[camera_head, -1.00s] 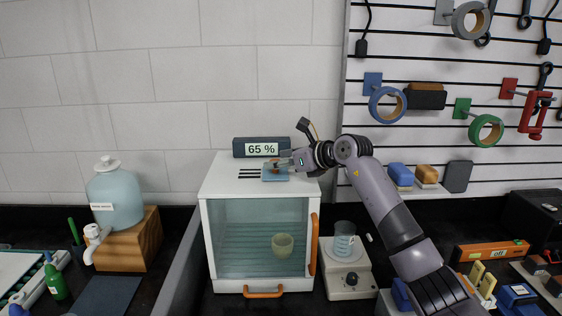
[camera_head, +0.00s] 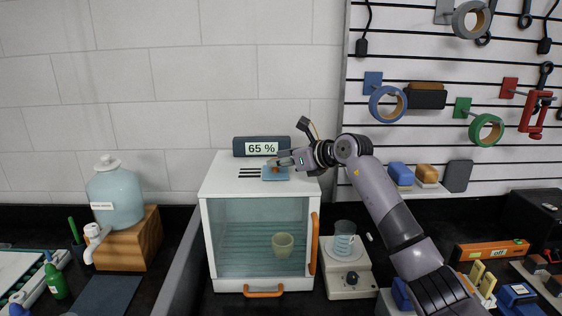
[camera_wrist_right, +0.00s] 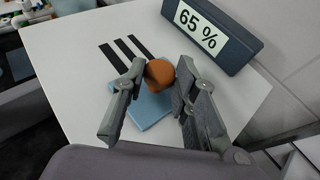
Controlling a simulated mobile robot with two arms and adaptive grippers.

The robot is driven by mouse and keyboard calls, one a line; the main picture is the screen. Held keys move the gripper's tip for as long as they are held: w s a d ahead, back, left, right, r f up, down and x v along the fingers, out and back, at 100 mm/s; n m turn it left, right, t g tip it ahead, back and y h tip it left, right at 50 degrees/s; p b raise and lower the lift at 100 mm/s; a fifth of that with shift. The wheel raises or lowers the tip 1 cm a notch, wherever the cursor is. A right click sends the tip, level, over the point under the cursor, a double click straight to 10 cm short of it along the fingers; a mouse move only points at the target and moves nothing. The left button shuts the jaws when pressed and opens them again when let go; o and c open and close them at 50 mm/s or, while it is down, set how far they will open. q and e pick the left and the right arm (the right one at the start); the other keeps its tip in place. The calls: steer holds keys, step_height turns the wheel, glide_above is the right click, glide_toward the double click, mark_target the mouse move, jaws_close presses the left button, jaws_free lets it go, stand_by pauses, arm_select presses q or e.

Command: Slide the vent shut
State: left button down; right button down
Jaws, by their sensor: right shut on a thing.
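The vent is on the top of a white cabinet. Its blue sliding plate (camera_head: 275,174) carries a round orange-brown knob (camera_wrist_right: 159,72). Three dark slots (camera_head: 249,173) lie uncovered to the left of the plate, and they also show in the right wrist view (camera_wrist_right: 126,49). My right gripper (camera_head: 273,163) reaches in from the right above the plate. In the right wrist view, its two fingers (camera_wrist_right: 160,68) are on either side of the knob, shut on it. The fingers hide part of the plate. My left gripper is not in view.
A display reading 65 % (camera_head: 262,147) stands right behind the vent. The cabinet (camera_head: 206,245) has a clear front, an orange handle (camera_head: 313,244) and a cup (camera_head: 283,245) inside. A beaker (camera_head: 344,239) on a small device stands to its right.

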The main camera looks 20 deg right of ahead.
steer(key=shift+a, duration=0.1)
steer(key=a, duration=0.2)
steer(key=w+a, duration=0.1)
steer(key=a, duration=0.1)
steer(key=w+a, duration=0.1)
steer(key=a, duration=0.2)
steer(key=shift+d, duration=0.1)
steer(key=c, duration=1.8)
jaws_free()
steer(key=o, duration=0.5)
steer(key=shift+a, duration=0.2)
steer(key=shift+d, duration=0.2)
